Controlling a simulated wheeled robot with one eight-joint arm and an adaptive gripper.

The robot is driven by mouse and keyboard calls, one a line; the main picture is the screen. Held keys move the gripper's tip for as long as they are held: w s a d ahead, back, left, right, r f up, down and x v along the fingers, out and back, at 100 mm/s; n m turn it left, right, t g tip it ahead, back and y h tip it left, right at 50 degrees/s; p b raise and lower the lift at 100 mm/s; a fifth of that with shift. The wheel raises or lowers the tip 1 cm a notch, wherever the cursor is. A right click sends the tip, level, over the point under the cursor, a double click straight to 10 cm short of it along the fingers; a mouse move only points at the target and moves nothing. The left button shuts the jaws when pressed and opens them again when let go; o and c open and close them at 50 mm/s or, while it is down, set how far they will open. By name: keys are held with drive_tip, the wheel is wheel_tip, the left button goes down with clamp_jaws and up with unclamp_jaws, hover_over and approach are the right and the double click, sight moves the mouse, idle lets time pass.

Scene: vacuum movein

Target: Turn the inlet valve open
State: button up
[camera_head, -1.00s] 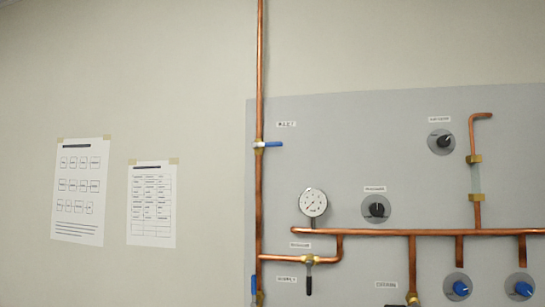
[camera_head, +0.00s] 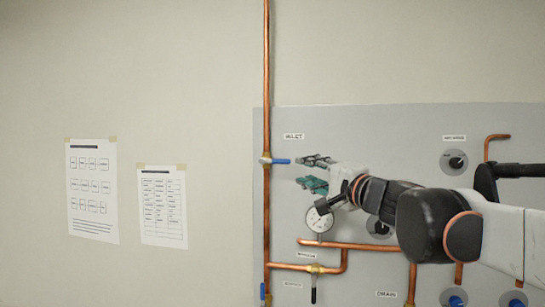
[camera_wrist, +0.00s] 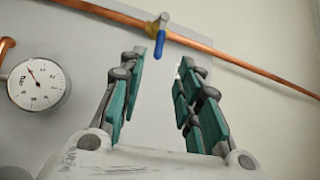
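The inlet valve has a blue lever handle (camera_head: 280,161) on a brass body (camera_head: 265,158) in the vertical copper pipe, beside the INLET label (camera_head: 294,136). The lever points right, across the pipe. In the wrist view the blue handle (camera_wrist: 160,45) shows beyond the fingertips, between the two fingers. My gripper (camera_head: 312,172) is open, with teal pads, and reaches in from the right. It is just right of the lever's free end and appears apart from it. In the wrist view my gripper (camera_wrist: 165,75) holds nothing.
A round pressure gauge (camera_head: 319,219) sits just below my gripper. Copper pipes (camera_head: 375,247) run across the grey panel (camera_head: 400,120). A black-handled valve (camera_head: 314,287) is lower down. Two paper sheets (camera_head: 92,190) hang on the wall at left.

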sight(284, 162)
drive_tip(key=p+x, duration=0.2)
drive_tip(key=x, duration=1)
drive_tip(key=shift+w+a+f, duration=0.1)
drive_tip(key=shift+w+a, duration=0.2)
drive_tip(key=shift+c, duration=0.3)
clamp_jaws()
